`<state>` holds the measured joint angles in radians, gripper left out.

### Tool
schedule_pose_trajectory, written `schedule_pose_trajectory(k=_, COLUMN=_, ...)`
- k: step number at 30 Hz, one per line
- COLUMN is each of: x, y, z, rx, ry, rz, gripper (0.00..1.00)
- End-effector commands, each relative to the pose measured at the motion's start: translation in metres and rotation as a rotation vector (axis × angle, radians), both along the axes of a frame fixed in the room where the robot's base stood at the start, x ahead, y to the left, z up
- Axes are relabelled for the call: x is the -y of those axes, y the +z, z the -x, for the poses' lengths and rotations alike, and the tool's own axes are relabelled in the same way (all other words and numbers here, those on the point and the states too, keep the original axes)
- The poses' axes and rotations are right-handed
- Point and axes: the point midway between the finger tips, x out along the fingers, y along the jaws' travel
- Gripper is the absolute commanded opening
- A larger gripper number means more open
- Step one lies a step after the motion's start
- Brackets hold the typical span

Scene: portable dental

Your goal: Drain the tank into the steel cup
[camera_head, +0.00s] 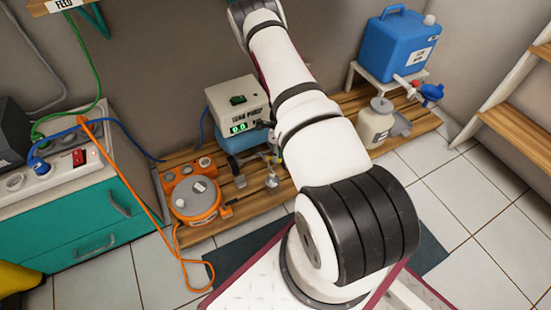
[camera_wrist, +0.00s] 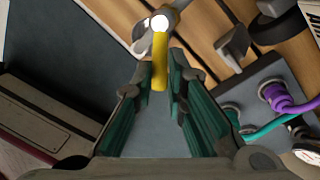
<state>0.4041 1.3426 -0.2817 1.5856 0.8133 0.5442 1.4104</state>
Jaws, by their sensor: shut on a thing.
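A yellow lever (camera_wrist: 160,62) shows in the wrist view, running down from a shiny metal fitting (camera_wrist: 148,38). My gripper (camera_wrist: 168,85) has its dark green-lined fingers on either side of the lever's lower end and is shut on it. In the head view my arm hides most of the gripper and the lever. Small metal fittings (camera_head: 271,180) sit below that box. I cannot tell for sure which piece is the steel cup.
An orange round device (camera_head: 196,198) with a cable sits left on the wooden slats. A blue jerrycan (camera_head: 396,45) with a tap stands on a stand at right, a cream jar (camera_head: 376,125) below. Purple hose (camera_wrist: 290,104) lies close right of my fingers. Tiled floor is clear at right.

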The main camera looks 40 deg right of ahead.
Motion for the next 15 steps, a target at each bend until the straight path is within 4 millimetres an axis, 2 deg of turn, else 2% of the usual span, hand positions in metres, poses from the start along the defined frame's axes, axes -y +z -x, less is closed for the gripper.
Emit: schedule_pose_trajectory(k=15, x=0.014, y=-0.001, z=-0.017, rx=0.003, ry=0.484, rz=0.003, gripper=0.0)
